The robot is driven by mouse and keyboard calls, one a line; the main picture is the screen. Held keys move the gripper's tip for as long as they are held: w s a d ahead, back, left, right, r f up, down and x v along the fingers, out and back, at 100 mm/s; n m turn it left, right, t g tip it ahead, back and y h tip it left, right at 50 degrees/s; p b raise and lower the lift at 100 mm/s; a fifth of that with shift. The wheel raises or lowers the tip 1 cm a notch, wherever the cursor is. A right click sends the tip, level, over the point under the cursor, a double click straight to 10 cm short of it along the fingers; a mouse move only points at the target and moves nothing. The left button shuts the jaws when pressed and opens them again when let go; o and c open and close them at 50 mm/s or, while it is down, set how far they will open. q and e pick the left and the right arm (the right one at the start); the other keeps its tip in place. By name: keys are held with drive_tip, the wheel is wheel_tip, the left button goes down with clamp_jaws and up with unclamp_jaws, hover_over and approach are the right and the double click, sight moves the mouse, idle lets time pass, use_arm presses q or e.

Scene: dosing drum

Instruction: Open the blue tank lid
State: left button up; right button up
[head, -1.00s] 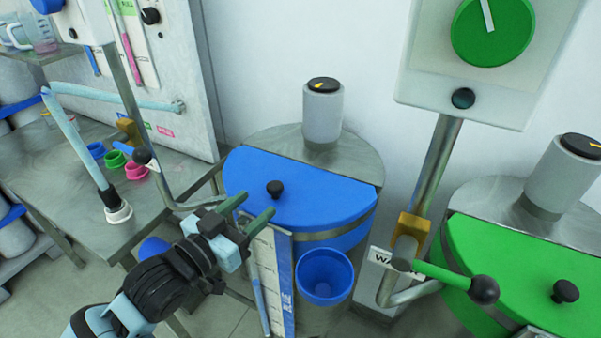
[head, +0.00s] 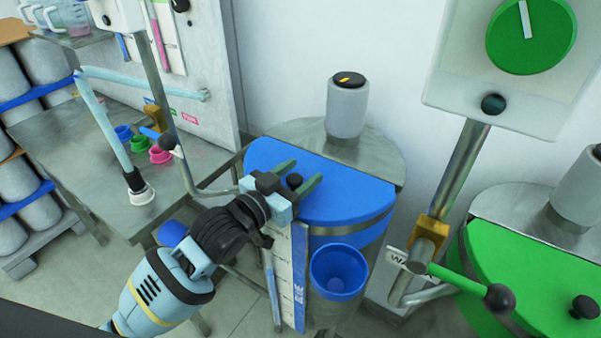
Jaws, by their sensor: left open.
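The blue tank lid (head: 340,196) is a flat half-round cover lying shut on the front of the steel blue tank (head: 398,170). Its black knob (head: 294,181) stands near the lid's front left. My left gripper (head: 301,172) is open, and its two green fingers reach over the lid, one on each side of the knob. From this view I cannot tell whether the fingers touch the knob or the lid. The gripper body hides the lid's front left edge. My right gripper is not in view.
A blue funnel cup (head: 339,270) and a white level gauge (head: 299,280) sit on the tank's front. A green valve lever (head: 456,278) and green-lidded tank (head: 530,270) stand at right. A steel table (head: 80,150) with small coloured cups stands at left.

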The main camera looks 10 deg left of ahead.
use_arm(q)
drive_tip(key=shift+w+d, duration=0.25)
drive_tip(key=shift+w, duration=0.15)
clamp_jaws()
